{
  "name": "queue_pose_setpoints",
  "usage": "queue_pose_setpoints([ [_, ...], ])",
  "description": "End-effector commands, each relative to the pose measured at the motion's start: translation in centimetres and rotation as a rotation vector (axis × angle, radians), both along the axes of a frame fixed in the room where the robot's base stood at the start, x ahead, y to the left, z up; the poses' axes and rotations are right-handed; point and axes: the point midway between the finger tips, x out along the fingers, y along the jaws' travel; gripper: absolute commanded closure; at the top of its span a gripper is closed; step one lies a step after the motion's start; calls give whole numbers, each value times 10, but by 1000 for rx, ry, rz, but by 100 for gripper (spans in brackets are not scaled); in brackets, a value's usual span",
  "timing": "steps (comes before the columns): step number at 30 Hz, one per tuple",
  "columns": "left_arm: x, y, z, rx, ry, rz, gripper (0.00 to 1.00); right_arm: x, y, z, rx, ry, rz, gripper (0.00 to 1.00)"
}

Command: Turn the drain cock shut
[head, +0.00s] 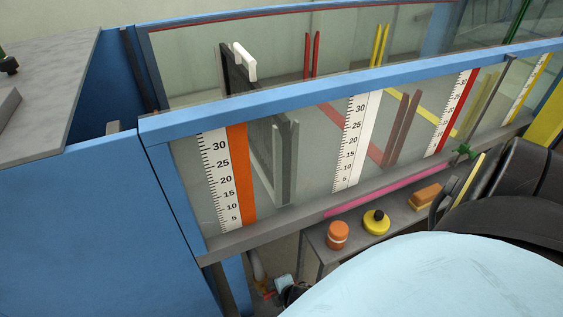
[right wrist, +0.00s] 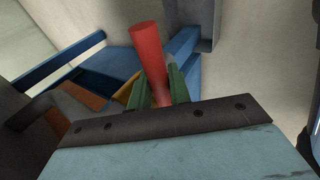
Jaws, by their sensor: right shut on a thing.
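In the right wrist view, a red cylinder (right wrist: 148,52), which looks like the handle of the drain cock, stands between the green fingers of my right gripper (right wrist: 160,82). The gripper is shut on it, and the handle sticks out beyond the fingertips. The cock's body is hidden behind the fingers and the dark bolted plate. In the head view, a small orange-red piece (head: 266,294) shows low under the near end of the flume, beside pale blue and dark parts. It is too small to tell how the cock is turned. My left gripper is in neither view.
The glass flume (head: 290,101) with its blue frame and ruler strips runs across the head view. Below it, a grey shelf (head: 350,248) holds an orange jar (head: 338,235), a yellow round container (head: 376,223) and an orange block (head: 425,197). A grey tabletop (head: 55,95) lies at left.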

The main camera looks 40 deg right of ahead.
Motion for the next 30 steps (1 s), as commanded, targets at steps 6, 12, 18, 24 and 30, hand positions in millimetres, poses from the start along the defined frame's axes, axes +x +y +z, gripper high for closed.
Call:
queue_pose_setpoints([
  [6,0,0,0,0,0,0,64,-2,-1,-1,-16,11,0,100],
  [12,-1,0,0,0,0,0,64,-2,-2,-1,-17,12,1,100],
  [18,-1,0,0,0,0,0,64,-1,-1,0,-15,9,1,73],
  [24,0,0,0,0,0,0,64,0,0,0,-13,6,2,73],
  [30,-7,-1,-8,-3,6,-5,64,-3,1,6,-12,6,2,73],
])
